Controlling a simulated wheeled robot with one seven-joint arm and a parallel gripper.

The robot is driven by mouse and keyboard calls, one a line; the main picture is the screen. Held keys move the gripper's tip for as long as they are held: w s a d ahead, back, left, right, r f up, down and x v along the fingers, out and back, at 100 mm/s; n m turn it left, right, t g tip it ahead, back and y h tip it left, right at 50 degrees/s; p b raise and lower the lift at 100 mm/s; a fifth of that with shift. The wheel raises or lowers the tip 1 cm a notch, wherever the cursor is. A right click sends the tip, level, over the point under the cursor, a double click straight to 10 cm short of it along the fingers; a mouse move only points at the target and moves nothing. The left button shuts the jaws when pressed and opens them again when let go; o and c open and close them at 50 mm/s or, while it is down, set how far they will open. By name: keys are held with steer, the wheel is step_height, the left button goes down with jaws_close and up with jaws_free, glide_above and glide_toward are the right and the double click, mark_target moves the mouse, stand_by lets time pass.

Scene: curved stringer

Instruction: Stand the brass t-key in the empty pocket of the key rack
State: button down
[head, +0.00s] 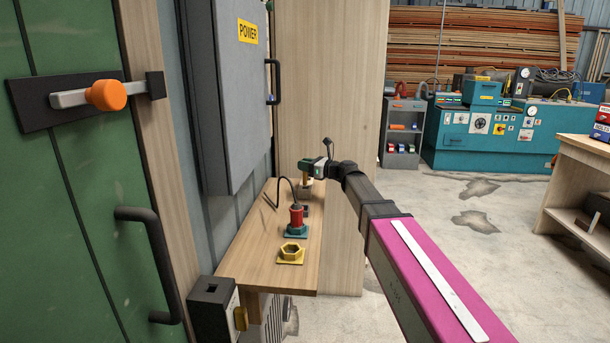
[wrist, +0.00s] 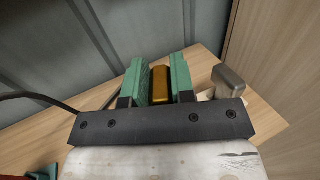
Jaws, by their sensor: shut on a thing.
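My gripper (wrist: 160,82) is shut on the brass t-key (wrist: 160,84), which shows as a gold bar between the two green fingers in the wrist view. In the head view my gripper (head: 308,169) is over the far end of the wooden shelf, with a bit of brass below it. A grey metal block-shaped piece (wrist: 229,82) stands close to the right of the fingers, on a pale base. I cannot tell whether that base is the key rack. The empty pocket is not clearly visible, and the lower part of the t-key is hidden by my gripper.
A tall wooden panel (head: 318,75) closes the far end.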

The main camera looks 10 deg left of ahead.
mark_target(305, 173)
steer(key=shift+f, duration=1.85)
steer(key=shift+f, duration=0.1)
steer(key=c, duration=1)
jaws_free()
steer(key=shift+o, duration=0.2)
